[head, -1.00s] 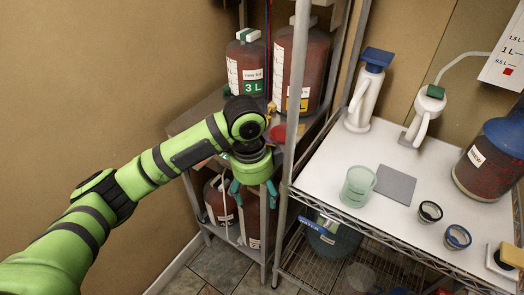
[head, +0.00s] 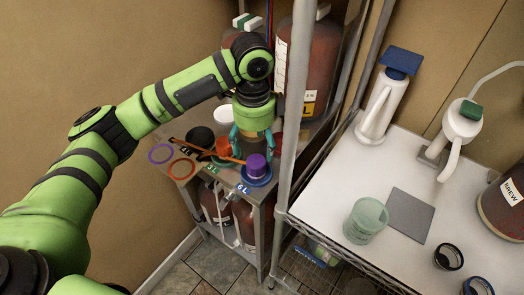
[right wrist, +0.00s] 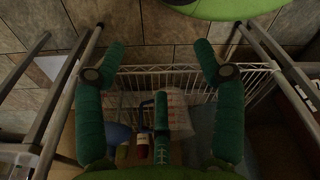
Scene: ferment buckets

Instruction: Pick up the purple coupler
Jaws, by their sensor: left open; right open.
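The purple coupler (head: 257,165) is a short upright cylinder. It stands near the front right corner of the left shelf, at a blue ring with a label beside it. My left gripper (head: 252,142) points down with teal fingers spread, just behind and above the coupler in the picture. I cannot tell the exact height gap, and nothing shows between its fingers. My right gripper (right wrist: 160,52) is open and empty in the right wrist view, above a wire rack and tiled floor.
An orange stick (head: 210,152), a black round piece (head: 200,138), a purple ring (head: 160,153) and an orange ring (head: 181,169) lie beside it. Large brown jugs (head: 301,70) stand behind. A metal post (head: 296,95) rises close on the right. A green cup (head: 366,220) stands on the white shelf.

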